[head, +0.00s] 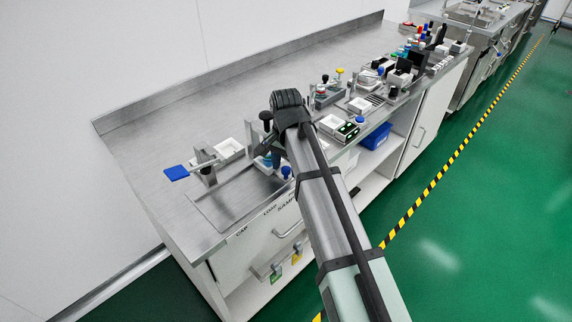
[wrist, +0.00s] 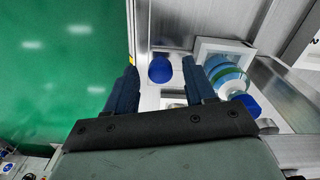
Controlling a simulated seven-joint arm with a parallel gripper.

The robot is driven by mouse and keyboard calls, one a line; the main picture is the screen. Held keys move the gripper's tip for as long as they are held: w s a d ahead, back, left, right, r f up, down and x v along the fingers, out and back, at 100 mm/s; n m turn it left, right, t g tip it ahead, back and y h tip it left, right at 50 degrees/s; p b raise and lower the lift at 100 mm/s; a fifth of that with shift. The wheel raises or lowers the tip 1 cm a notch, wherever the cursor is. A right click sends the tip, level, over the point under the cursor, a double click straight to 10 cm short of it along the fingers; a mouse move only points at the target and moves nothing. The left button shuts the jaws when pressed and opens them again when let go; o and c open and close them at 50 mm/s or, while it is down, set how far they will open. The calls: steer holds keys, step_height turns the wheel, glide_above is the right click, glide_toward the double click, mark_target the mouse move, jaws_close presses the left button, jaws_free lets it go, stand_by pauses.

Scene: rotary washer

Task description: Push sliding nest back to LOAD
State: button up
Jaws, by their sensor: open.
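The sliding nest (wrist: 210,45) appears to be the pale square frame in the wrist view, with a teal-and-clear ringed part (wrist: 226,76) in it. A blue round knob (wrist: 160,68) stands beside it on a pale plate. My gripper (wrist: 160,64) is open, its two dark fingers on either side of the knob in the picture; I cannot tell if they touch it. In the head view my gripper (head: 268,150) is over the bench front and partly hides the nest. The knob shows there too (head: 286,172).
A white box (head: 338,127) and several small fixtures crowd the bench to the right. The rear left of the bench (head: 165,130) is clear.

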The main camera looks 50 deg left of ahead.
steer(key=shift+c, duration=0.3)
jaws_close()
stand_by(0.3)
